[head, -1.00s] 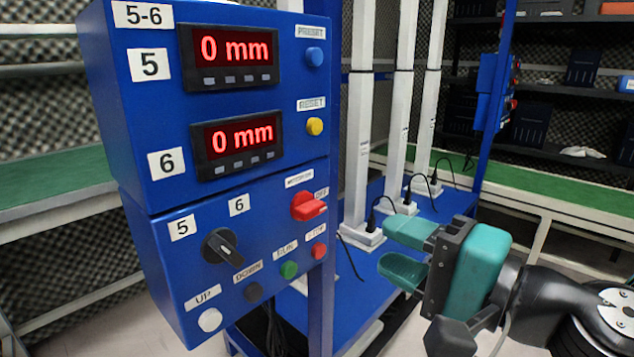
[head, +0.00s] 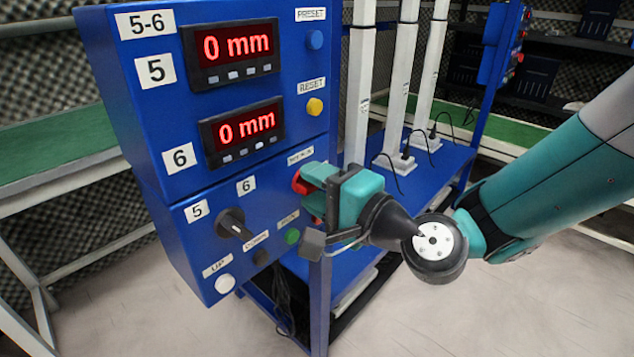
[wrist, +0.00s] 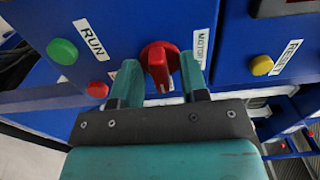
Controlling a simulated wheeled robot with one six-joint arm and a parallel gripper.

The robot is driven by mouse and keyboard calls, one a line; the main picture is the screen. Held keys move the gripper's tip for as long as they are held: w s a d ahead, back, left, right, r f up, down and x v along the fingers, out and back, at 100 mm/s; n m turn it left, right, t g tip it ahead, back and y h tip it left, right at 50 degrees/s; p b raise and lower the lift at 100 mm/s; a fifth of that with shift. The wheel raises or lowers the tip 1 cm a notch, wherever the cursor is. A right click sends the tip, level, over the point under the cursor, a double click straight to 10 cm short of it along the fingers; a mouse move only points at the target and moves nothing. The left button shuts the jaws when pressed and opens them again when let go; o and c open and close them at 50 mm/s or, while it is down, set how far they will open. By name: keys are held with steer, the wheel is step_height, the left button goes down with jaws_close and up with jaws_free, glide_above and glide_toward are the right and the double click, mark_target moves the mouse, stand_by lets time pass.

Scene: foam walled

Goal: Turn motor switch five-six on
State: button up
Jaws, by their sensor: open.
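The motor switch is a red rotary knob (wrist: 159,63) on the blue control box marked 5-6. In the wrist view it stands between the two open teal fingers of my gripper (wrist: 158,82), beside a label reading MOTOR. Whether either finger touches it I cannot tell. In the head view my gripper (head: 312,190) is at the right side of the box's lower panel, and only part of the red knob (head: 300,184) shows behind it.
The lower panel also has a black selector (head: 233,223), a white UP button (head: 225,285) and a green RUN button (head: 292,236). Above are two displays reading 0 mm and a yellow RESET button (head: 315,107). White columns (head: 360,90) stand behind, on a blue platform.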

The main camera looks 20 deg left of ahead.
jaws_close()
steer(key=shift+f+n+b, duration=0.1)
steer(key=shift+n+b, duration=0.2)
steer(key=shift+b, duration=0.05)
steer(key=n+b, duration=0.3)
steer(key=shift+f+n, duration=0.15)
steer(key=shift+n, duration=0.25)
steer(key=n+b, duration=0.5)
steer(key=shift+b, duration=0.4)
steer(key=n+b, duration=0.8)
steer(key=shift+r+n, duration=0.2)
steer(key=shift+n, duration=0.2)
